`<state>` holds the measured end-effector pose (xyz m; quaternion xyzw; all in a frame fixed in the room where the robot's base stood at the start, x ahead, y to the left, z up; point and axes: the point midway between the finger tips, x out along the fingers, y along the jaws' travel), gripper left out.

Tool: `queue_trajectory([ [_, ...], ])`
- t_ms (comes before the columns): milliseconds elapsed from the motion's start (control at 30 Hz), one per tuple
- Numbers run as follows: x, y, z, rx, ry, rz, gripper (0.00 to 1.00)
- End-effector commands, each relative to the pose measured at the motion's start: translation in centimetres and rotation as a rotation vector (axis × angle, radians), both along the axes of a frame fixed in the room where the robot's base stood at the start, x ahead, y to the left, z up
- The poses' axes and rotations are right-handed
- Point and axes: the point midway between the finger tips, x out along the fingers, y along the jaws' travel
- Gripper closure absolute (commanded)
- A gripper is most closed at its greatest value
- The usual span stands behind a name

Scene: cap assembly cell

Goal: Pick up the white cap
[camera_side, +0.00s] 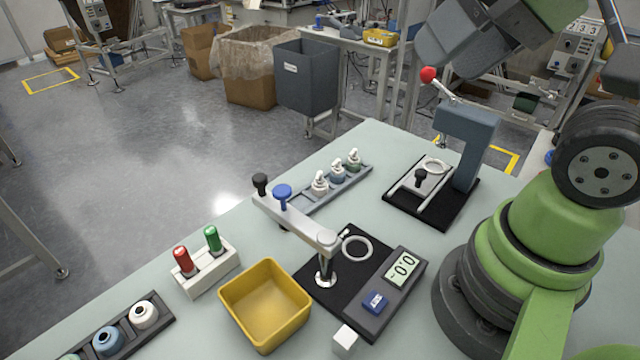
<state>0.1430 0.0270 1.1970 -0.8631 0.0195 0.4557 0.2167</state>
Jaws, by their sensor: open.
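The white cap (144,314) sits at the right end of a dark tray (165,327) in the lower left. It is round with a dark opening in its top. A blue cap (108,340) sits beside it in the same tray, and part of a green cap (70,357) shows at the bottom edge. Nothing touches the white cap from above.
A white block with red (182,259) and green (213,238) handled tools and a yellow bin (265,306) stand near the tray. A fixture with a scale (388,290), a rack of small bottles (305,203) and a lever press (468,135) occupy the table's middle and back.

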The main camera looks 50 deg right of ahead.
Motion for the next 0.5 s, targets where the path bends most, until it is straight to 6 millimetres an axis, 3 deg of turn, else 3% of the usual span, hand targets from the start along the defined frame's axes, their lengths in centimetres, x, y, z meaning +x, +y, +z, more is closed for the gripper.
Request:
queue_trajectory([
  [333,0.3,0.0,0.0,-0.017,0.008,0.017,0.38],
  [500,2.6,-0.4,-0.1,-0.150,0.075,0.158,0.38],
])
